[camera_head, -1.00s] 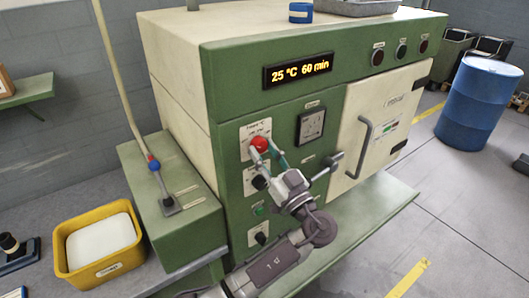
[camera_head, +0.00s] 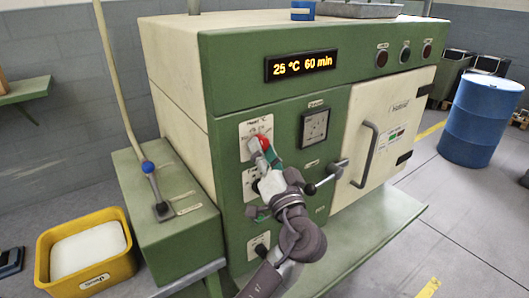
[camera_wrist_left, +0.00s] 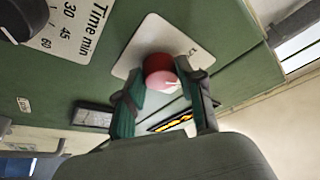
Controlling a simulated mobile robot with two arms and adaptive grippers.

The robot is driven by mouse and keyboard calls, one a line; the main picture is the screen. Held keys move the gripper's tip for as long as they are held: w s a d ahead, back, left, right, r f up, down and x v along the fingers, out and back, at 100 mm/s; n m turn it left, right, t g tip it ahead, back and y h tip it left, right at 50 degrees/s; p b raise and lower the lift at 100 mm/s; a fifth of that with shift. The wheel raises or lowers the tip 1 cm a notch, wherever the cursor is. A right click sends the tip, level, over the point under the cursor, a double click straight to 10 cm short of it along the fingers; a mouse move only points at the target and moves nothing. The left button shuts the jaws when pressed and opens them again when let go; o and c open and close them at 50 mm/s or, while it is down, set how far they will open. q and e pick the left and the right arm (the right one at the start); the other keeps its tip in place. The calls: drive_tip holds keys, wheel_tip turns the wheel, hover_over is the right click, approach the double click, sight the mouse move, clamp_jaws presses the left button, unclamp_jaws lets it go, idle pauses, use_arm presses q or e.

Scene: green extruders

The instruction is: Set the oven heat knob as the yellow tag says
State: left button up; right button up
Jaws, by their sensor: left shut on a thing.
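The red heat knob (camera_head: 263,141) sits on a white dial plate (camera_head: 248,128) on the green oven front. It also shows in the left wrist view (camera_wrist_left: 160,72), with a pale mark near its right side. My left gripper (camera_head: 264,152) is shut on the knob, one finger on each side. The gripper covers part of the dial in the head view, and its scale is too small to read. The lit display (camera_head: 301,65) reads 25 °C 60 min. I cannot make out a yellow tag. My right gripper is not in view.
Below the heat knob is the dark time knob, seen in the wrist view (camera_wrist_left: 22,18). A lever (camera_head: 325,178) and the door handle (camera_head: 368,153) stick out to the right of my gripper. A yellow bin (camera_head: 112,272) stands at lower left, a blue barrel (camera_head: 480,120) at right.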

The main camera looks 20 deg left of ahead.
use_arm(q)
drive_tip(key=shift+s+a+r+m+g+h+p, duration=0.15)
drive_tip(key=shift+m+h+p, duration=0.5)
drive_tip(key=shift+m+p, duration=1.05)
drive_tip(key=shift+w+d+r+m+g+h+p, duration=0.15)
drive_tip(key=shift+m+h+p, duration=0.45)
drive_tip(key=shift+m+p, duration=1.15)
drive_tip(key=shift+s+a+r+m+g+h+p, duration=0.15)
drive_tip(key=shift+m+h+p, duration=0.5)
drive_tip(key=shift+m+p, duration=1.05)
drive_tip(key=o, duration=1.1)
drive_tip(key=shift+f, duration=0.1)
drive_tip(key=shift+o, duration=0.2)
drive_tip(key=v, duration=1.2)
drive_tip(key=shift+f, duration=0.1)
